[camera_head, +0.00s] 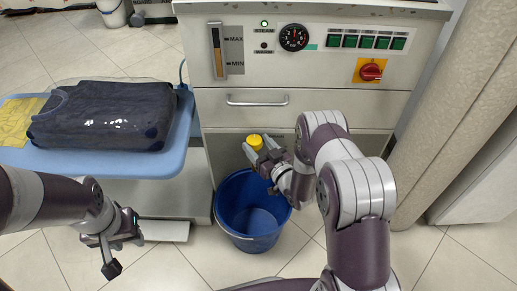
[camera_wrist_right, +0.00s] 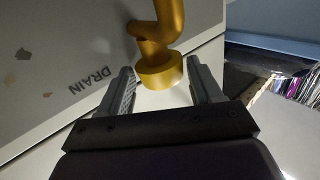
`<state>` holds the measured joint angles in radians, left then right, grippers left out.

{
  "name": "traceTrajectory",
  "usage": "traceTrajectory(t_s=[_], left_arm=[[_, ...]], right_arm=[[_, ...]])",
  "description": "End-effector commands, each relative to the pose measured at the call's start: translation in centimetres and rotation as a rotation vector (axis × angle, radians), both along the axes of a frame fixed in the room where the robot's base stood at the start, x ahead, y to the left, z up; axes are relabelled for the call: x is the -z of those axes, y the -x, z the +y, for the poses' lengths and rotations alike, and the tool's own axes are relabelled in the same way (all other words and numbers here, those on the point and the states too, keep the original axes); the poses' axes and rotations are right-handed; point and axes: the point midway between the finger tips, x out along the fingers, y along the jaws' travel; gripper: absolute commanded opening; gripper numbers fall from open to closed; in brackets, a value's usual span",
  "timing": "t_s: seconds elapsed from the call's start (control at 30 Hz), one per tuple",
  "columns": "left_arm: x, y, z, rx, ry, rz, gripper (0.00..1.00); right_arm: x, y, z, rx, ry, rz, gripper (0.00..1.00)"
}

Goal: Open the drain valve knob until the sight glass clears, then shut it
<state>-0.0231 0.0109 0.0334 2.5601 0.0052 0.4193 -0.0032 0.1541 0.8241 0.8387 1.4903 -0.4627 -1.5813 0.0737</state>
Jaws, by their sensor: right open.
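The yellow drain valve knob (camera_head: 255,141) sits low on the front of the white machine. In the right wrist view the gold knob (camera_wrist_right: 160,72) and its bent pipe show beside the word DRAIN. My right gripper (camera_head: 261,149) is open, with its fingers on either side of the knob; gaps appear to remain between knob and fingers in the right wrist view (camera_wrist_right: 161,68). The sight glass (camera_head: 217,52) stands upright beside the MAX and MIN marks, with amber fluid in its lower part. My left gripper (camera_head: 113,258) hangs low at the left, its jaw opening unclear.
A blue bucket (camera_head: 248,230) stands on the floor below the knob. A folded dark garment (camera_head: 100,115) lies on the blue board (camera_head: 178,150) at left. A drawer handle (camera_head: 257,101) is above the knob.

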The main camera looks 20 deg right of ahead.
Motion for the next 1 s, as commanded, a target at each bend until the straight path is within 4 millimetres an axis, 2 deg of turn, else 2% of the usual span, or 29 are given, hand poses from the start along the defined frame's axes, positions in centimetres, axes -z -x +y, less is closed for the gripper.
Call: traceTrajectory(t_s=[0.23,0.3,0.37,0.73,1.0], left_arm=[[0.0,0.0,0.0,0.000,0.000,0.000,0.39],[0.0,0.0,0.0,0.000,0.000,0.000,0.39],[0.0,0.0,0.0,0.000,0.000,0.000,0.39],[-0.4,0.0,0.0,0.000,0.000,0.000,0.39],[-1.4,0.0,0.0,0.000,0.000,0.000,0.39]], right_arm=[[-0.1,-0.1,0.0,0.000,0.000,0.000,0.65],[-0.1,-0.1,0.0,0.000,0.000,0.000,0.42],[-0.1,-0.1,0.0,0.000,0.000,0.000,0.23],[-0.1,0.0,0.2,0.045,0.000,0.001,0.23],[-0.2,0.1,0.8,0.220,0.001,0.002,0.23]])
